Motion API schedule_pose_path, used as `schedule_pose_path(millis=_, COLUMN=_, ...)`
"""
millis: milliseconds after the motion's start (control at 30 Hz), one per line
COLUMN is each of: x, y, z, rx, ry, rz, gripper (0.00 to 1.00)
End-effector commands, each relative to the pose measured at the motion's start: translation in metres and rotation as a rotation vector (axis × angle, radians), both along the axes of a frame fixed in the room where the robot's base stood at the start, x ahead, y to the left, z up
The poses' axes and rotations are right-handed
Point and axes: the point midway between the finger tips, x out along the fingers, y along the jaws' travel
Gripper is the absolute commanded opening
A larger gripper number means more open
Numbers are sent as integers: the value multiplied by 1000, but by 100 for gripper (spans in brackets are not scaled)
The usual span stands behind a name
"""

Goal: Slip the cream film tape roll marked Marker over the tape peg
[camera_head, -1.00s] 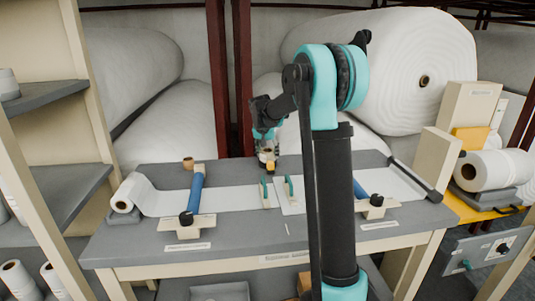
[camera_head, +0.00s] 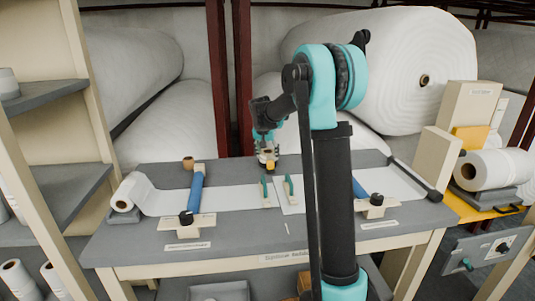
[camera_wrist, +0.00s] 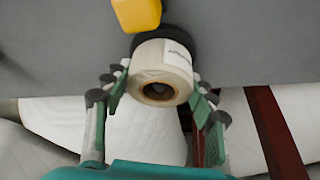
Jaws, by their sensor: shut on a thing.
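The cream tape roll (camera_wrist: 165,63) is between the fingers of my gripper (camera_wrist: 160,88) in the wrist view. A white label with dark print, too small to read, shows on its upper right side. Its brown core ring faces the wrist camera, with a dark hollow inside. A dark round base (camera_wrist: 192,46) shows just beyond the roll. I cannot tell whether this belongs to the tape peg or whether the peg is inside the core. In the head view my gripper (camera_head: 267,154) is small, at the back middle of the table, and the roll there is hard to make out.
A yellow part (camera_wrist: 137,14) stands close beside the roll. The grey table (camera_head: 240,240) carries two blue bars, a white wadding roll (camera_head: 123,204) at left and two green-handled parts in the middle. A small brown roll (camera_head: 188,162) stands at the back left.

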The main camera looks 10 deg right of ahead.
Motion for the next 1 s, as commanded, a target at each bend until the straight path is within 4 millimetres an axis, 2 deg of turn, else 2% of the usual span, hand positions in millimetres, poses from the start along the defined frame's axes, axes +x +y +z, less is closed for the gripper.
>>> schedule_pose_path(millis=267, x=0, y=0, z=-5, rx=0, ry=0, rz=0, gripper=28)
schedule_pose_path(millis=300, x=0, y=0, z=-5, rx=0, ry=0, rz=0, gripper=59)
schedule_pose_path(millis=367, x=0, y=0, z=-5, rx=0, ry=0, rz=0, gripper=65)
schedule_pose_path(millis=667, x=0, y=0, z=-4, rx=0, ry=0, rz=0, gripper=65)
schedule_pose_path(millis=1000, x=-8, y=4, z=16, rx=0, ry=0, rz=1, gripper=65)
